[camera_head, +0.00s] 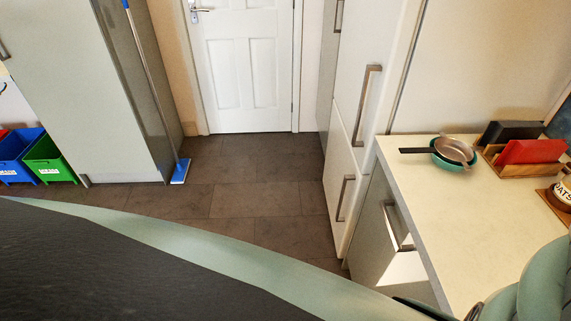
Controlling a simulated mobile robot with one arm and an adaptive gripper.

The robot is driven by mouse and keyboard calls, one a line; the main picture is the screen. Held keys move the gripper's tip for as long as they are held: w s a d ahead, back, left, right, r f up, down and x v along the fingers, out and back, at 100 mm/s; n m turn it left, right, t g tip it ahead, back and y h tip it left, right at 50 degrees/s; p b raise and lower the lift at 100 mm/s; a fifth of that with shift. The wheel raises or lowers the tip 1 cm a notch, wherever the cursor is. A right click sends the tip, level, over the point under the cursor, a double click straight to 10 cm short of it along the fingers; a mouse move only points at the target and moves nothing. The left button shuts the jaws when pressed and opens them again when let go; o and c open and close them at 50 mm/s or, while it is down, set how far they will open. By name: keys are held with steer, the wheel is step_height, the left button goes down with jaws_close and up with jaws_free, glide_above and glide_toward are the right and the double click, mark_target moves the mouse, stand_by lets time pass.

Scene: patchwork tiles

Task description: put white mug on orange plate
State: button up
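I see no white mug and no orange plate in the head view. My gripper is not in view; part of my own green arm shows at the bottom right corner and hides some of the counter. A cream jar with dark lettering (565,188) is cut off by the right edge, on a wooden board (551,204).
The pale counter (440,210) on the right is bare along its front. A pan (453,150) in a green bowl (452,163) and a wooden rack with a red item (531,152) stand farther back. Tiled floor (245,185) is clear toward the white door (245,70); bins (48,160) stand left.

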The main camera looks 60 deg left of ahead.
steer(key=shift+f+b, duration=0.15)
steer(key=shift+b, duration=0.15)
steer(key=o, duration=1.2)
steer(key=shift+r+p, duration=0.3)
steer(key=shift+p, duration=0.1)
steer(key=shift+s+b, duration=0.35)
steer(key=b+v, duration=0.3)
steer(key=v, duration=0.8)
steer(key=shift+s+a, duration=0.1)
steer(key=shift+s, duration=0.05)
